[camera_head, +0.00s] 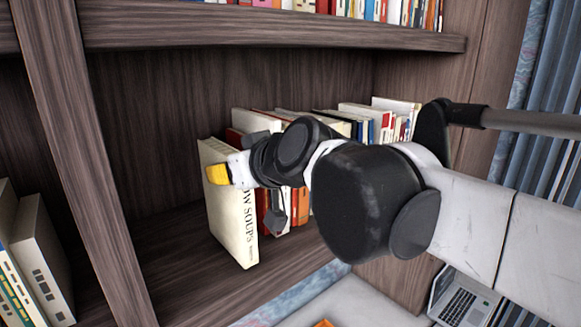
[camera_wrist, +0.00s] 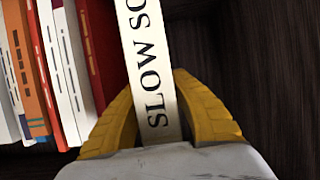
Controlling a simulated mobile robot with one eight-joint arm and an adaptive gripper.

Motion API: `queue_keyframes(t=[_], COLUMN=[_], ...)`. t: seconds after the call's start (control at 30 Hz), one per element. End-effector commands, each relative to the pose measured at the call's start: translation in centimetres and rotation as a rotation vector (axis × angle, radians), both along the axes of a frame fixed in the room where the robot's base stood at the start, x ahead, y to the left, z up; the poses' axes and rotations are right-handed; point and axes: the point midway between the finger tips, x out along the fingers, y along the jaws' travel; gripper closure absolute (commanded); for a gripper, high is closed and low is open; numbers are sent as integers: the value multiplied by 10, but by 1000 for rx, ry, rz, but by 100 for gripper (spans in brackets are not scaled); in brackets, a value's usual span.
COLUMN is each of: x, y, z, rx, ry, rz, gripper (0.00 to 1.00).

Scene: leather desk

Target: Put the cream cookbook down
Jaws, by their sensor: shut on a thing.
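The cream cookbook (camera_head: 235,215) stands upright, tilted slightly, at the left end of a row of books on the wooden shelf. Its spine faces out and reads "SLOW SOUPS". In the wrist view the cookbook's spine (camera_wrist: 150,60) runs between the yellow fingers of my gripper (camera_wrist: 160,120), one on each side. My gripper is shut on the cookbook; in the head view a yellow finger (camera_head: 217,174) shows at its upper left face. Whether the book's bottom edge touches the shelf board is hard to tell.
A row of books (camera_head: 380,110) stands right of the cookbook; red and white books (camera_wrist: 65,70) are close beside it in the wrist view. The shelf (camera_head: 195,255) is bare to its left, up to an upright divider (camera_head: 85,160). Another shelf board (camera_head: 280,30) runs above.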

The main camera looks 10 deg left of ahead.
Motion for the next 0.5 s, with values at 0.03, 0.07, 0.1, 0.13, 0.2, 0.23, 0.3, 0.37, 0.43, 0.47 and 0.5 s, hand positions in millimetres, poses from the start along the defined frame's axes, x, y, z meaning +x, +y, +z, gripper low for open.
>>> queue_keyframes(t=[0.03,0.07,0.1,0.13,0.2,0.23,0.3,0.37,0.43,0.47,0.5], x=[0,0,0,0,0,0,0,0,0,0,0], y=[0,0,0,0,0,0,0,0,0,0,0], z=[-2,-4,-6,-6,-6,-6,-6,-7,-9,-10,-10], rx=[1,1,1,1,1,1,1,1,1,0,0], ry=[-1,-1,-1,0,0,0,0,0,0,0,0], rz=[-1,-1,-1,-1,-1,-1,-1,-1,-1,0,0], gripper=[100,100,100,100,100,100,100,100,100,71,58])
